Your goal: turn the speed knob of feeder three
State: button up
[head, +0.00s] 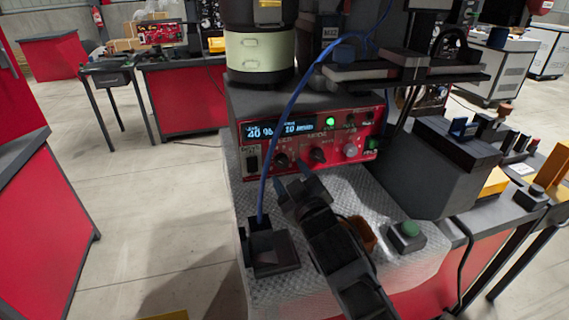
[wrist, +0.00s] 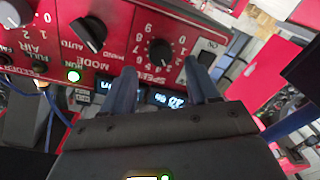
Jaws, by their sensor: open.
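The red control panel of the feeder (head: 265,168) faces me in the head view, with a lit display reading 40 %. The black speed knob (head: 282,160) is at its lower left. My gripper (head: 292,178) is open and empty in front of the panel, just below the knob in the head view.
The black mode knob (head: 318,155) and pale air knob (head: 351,150) are to the right of the speed knob. A black rocker switch (head: 252,163) is to its left. A blue cable (head: 283,120) hangs at the left.

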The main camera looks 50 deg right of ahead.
aim_at(283, 163)
jog(key=shift+x, duration=2.1)
jog(key=c, duration=1)
jog(key=shift+c, duration=0.2)
jog(key=shift+f+m+b, duration=0.15)
jog(key=shift+m+b, duration=0.25)
jog(key=shift+b, duration=0.05)
jog(key=shift+f+m+b, duration=0.1)
jog(key=shift+m+b, duration=0.8)
jog(key=shift+b, duration=0.35)
jog(key=shift+m+b, duration=1.2)
jog(key=shift+b, duration=0.05)
jog(key=shift+m+b, duration=0.35)
jog(key=shift+m, duration=0.05)
jog(key=shift+r, duration=0.2)
